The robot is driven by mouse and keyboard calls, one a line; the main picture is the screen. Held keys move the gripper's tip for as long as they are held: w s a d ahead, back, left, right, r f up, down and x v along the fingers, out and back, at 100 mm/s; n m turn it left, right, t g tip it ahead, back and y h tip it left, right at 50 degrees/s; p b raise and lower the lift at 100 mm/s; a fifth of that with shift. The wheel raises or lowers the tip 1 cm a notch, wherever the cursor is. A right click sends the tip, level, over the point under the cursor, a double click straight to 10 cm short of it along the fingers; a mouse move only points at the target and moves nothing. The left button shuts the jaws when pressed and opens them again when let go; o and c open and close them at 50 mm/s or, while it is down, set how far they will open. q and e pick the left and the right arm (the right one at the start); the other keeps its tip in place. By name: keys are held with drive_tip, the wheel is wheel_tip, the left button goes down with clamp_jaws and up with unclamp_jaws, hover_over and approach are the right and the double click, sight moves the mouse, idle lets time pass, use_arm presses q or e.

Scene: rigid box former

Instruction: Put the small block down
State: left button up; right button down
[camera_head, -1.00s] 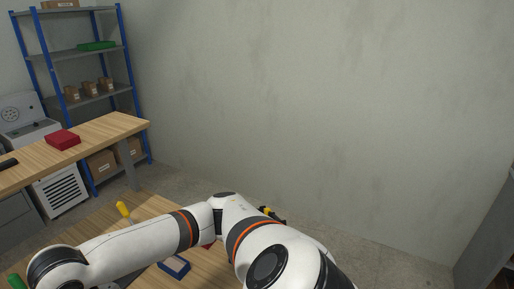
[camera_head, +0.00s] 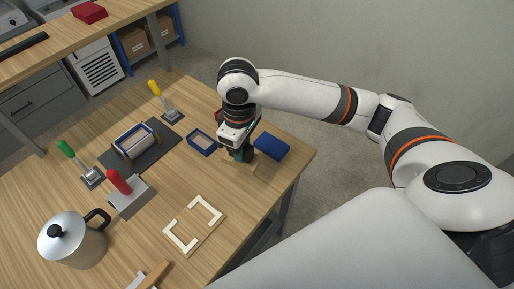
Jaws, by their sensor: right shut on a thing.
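My right gripper (camera_head: 243,156) points down near the table's far right edge, between an open blue box and a solid blue one. It is shut on the small block, which is mostly hidden by the fingers; a dark teal patch shows there. A flat tan piece (camera_head: 237,167) lies just below the fingertips; I cannot tell whether the block touches it. My left gripper is out of view.
The open blue box (camera_head: 202,153) and solid blue box (camera_head: 271,147) flank the gripper closely.

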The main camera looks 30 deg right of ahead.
drive_tip(key=w+d+f+n+p, duration=0.25)
drive_tip(key=w+n, duration=0.65)
drive_tip(key=n, duration=0.6)
drive_tip(key=f, duration=0.2)
drive_tip(key=f+p, duration=0.1)
drive_tip(key=f, duration=0.2)
drive_tip(key=f+p, duration=0.1)
drive_tip(key=f, duration=0.2)
drive_tip(key=shift+s+d+f, duration=0.2)
drive_tip(key=shift+s+d, duration=0.05)
drive_tip(key=shift+d, duration=0.05)
drive_tip(key=shift+f, duration=0.4)
drive_tip(key=shift+f, duration=0.1)
drive_tip(key=c, duration=1.2)
unclamp_jaws()
wheel_tip(320, 180, up, 12)
drive_tip(key=b, duration=0.1)
drive_tip(key=shift+b, duration=0.3)
